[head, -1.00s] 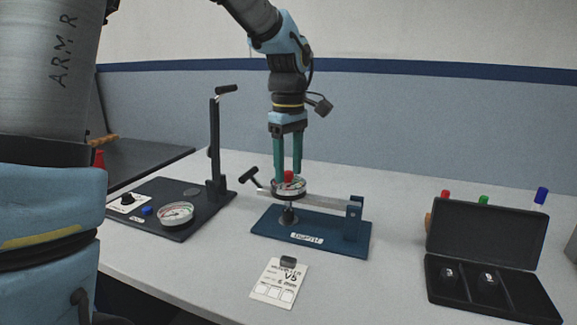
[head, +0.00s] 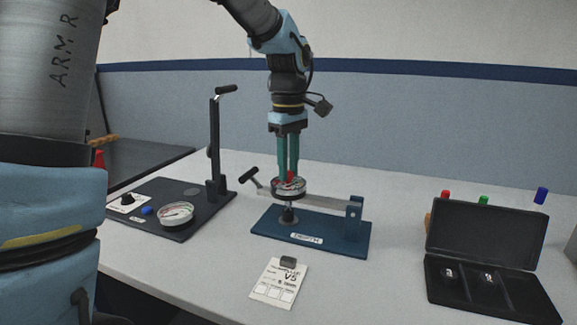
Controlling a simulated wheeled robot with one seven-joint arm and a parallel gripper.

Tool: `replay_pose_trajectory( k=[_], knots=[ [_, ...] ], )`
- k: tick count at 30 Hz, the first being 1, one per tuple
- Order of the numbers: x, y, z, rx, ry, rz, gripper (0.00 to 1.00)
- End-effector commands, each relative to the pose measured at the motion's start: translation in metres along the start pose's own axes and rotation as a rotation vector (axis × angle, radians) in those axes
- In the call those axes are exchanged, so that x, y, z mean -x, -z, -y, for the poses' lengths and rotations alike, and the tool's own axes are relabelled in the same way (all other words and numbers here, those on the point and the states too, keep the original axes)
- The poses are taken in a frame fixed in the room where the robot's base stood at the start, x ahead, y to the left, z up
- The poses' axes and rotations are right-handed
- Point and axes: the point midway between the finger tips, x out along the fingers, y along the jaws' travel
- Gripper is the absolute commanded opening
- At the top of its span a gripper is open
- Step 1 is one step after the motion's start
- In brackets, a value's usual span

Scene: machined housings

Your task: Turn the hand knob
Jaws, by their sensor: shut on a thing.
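A small red knob (head: 290,176) stands on top of a round, dial-like disc (head: 288,188). The disc sits above the blue fixture base (head: 310,238), at the arm of the fixture (head: 325,202). My gripper (head: 289,178) points straight down over the disc, its green fingers shut on the red knob. The fingers hide part of the knob. A black-handled lever (head: 250,175) sticks up at the left of the fixture, apart from my gripper.
Left is a dark plate with a dial gauge (head: 177,215), a blue button (head: 148,211) and an upright lever post (head: 216,150). A paper card (head: 277,283) lies in front. An open black case (head: 480,292) stands at right, with coloured markers (head: 540,196) behind it.

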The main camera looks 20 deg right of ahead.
Motion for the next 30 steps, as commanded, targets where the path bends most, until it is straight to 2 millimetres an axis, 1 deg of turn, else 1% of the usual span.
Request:
replay_pose_trajectory(
  k=[5,11,30],
  knots=[
    [0.0012,0.0002,0.0005,-0.065,0.002,0.001,0.00],
    [0.0018,-0.0004,0.0003,-0.208,0.003,0.002,0.00],
    [0.0020,0.0000,0.0004,-0.813,0.002,0.003,0.00]
  ],
)
